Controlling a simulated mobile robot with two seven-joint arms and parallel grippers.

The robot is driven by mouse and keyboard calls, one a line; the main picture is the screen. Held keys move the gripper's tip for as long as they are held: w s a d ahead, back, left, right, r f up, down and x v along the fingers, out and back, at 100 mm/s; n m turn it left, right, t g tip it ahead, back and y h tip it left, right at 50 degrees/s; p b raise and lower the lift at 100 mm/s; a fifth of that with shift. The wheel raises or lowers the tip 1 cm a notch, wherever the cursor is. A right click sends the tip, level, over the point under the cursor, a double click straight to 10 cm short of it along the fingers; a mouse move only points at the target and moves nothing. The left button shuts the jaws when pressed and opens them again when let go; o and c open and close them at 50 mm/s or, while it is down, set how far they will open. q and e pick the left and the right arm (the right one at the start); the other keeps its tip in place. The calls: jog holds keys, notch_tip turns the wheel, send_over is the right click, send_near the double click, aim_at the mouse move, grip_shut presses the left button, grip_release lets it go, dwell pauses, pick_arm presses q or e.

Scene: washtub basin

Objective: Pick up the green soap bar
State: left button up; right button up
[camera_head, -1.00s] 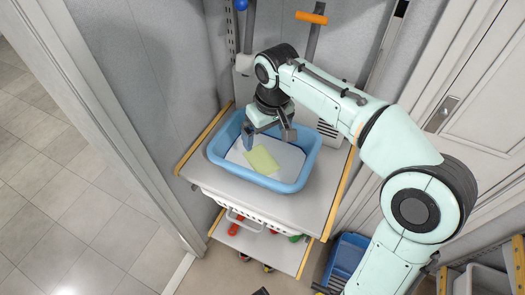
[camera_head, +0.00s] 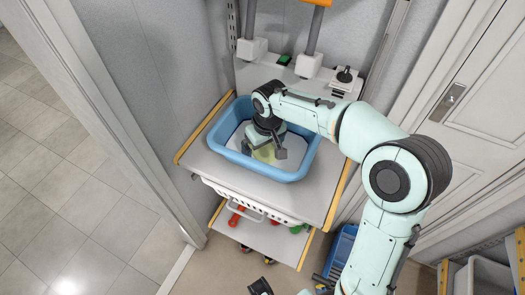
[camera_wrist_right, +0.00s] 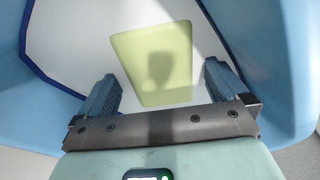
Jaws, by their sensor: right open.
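The green soap bar (camera_head: 265,155) is a flat, pale yellow-green block lying on a white surface inside the blue basin (camera_head: 221,120). My right gripper (camera_head: 264,149) reaches down into the basin over the soap and partly hides it. In the right wrist view the soap (camera_wrist_right: 155,45) lies beyond and between the two fingers of the open right gripper (camera_wrist_right: 160,82), with a shadow on it. Nothing is held between the fingers. A dark part at the bottom edge of the head view may be my left gripper (camera_head: 260,287); its jaws cannot be made out.
The basin stands on a grey shelf (camera_head: 300,202) with yellow side edges. Its blue walls rise around the right gripper. A lower shelf (camera_head: 268,241) holds red and green items. A white device (camera_head: 344,83) stands behind at the right. A grey wall is close on the left.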

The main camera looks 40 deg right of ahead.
jog(key=shift+f, duration=0.15)
jog(key=c, duration=1.1)
jog(key=shift+c, duration=0.2)
